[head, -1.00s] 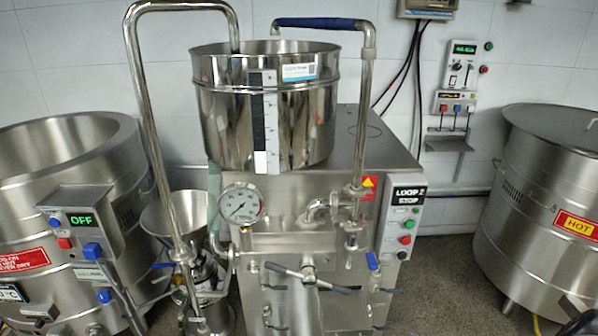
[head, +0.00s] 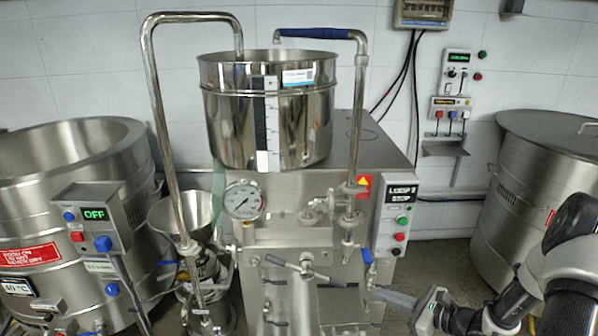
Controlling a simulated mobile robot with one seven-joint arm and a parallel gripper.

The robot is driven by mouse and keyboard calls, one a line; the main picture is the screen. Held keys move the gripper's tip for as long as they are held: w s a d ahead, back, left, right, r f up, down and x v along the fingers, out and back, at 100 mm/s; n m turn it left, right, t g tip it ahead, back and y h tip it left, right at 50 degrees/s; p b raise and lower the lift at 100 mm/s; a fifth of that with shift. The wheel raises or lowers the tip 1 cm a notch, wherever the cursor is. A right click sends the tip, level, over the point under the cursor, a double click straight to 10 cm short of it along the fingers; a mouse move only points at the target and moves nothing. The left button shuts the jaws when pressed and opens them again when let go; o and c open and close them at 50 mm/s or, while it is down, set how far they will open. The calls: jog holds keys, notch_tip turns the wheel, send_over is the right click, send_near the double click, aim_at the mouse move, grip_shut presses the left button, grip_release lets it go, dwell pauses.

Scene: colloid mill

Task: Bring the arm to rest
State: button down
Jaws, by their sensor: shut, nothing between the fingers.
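My arm enters from the lower right in the head view. My gripper (head: 390,297) points left, with its fingers together and nothing between them. It is in front of the lower right side of the steel colloid mill cabinet (head: 335,272). Its fingertips appear close to the lower valve area in the picture; I cannot tell the gap in depth. The arm's dark and grey links cover part of the right-hand kettle.
A steel hopper (head: 268,125) with a pipe loop (head: 160,110) stands on the mill. A control box (head: 398,218) and blue-handled valve (head: 367,257) are on its right. Steel kettles stand left (head: 75,195) and right (head: 505,190). A wall panel (head: 457,75) hangs behind.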

jog(key=s+a+r+n+g+h, duration=0.1)
jog(key=s+a+r+n+g, duration=0.3)
jog(key=s+a+r+n, duration=0.5)
jog(key=s+a+r+n+g+h, duration=0.2)
jog(key=s+a+r+n+g, duration=0.4)
jog(key=r, duration=0.5)
jog(key=s+d+r+n+t+h, duration=0.5)
jog(key=s+r+n+h, duration=0.2)
jog(key=s+r+n, duration=0.35)
notch_tip(320, 180, up, 15)
jog(key=p, duration=1.4)
jog(key=shift+s+d, duration=0.2)
jog(key=shift+d, duration=0.05)
jog(key=shift+m, duration=0.25)
